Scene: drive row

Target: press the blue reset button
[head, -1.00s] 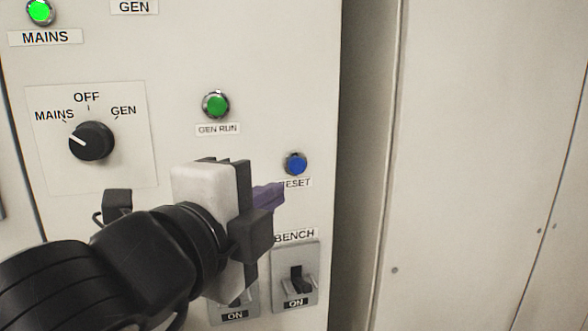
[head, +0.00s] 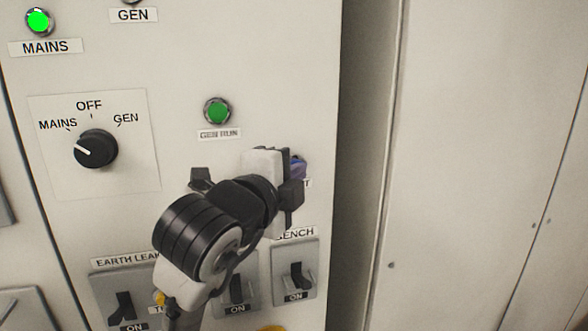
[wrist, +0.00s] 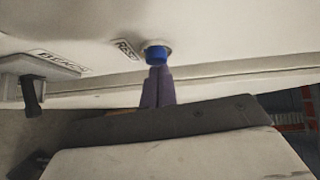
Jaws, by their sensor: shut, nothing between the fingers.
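The blue reset button (wrist: 157,54) sits in a metal ring on the pale panel, beside its RESET label (wrist: 125,50) in the wrist view. In the head view the button (head: 299,164) is mostly hidden behind my gripper (head: 291,170). My gripper is shut and empty. Its purple fingertips (wrist: 157,82) point at the button in the wrist view and are at or very near its face. I cannot tell whether they touch it, or whether the button is pushed in.
The green GEN RUN button (head: 217,111) is up and left of my gripper. The black selector knob (head: 96,149) points to MAINS. The BENCH switch (head: 296,276) and another switch (head: 237,287) are below. A gap runs along the panel's right edge.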

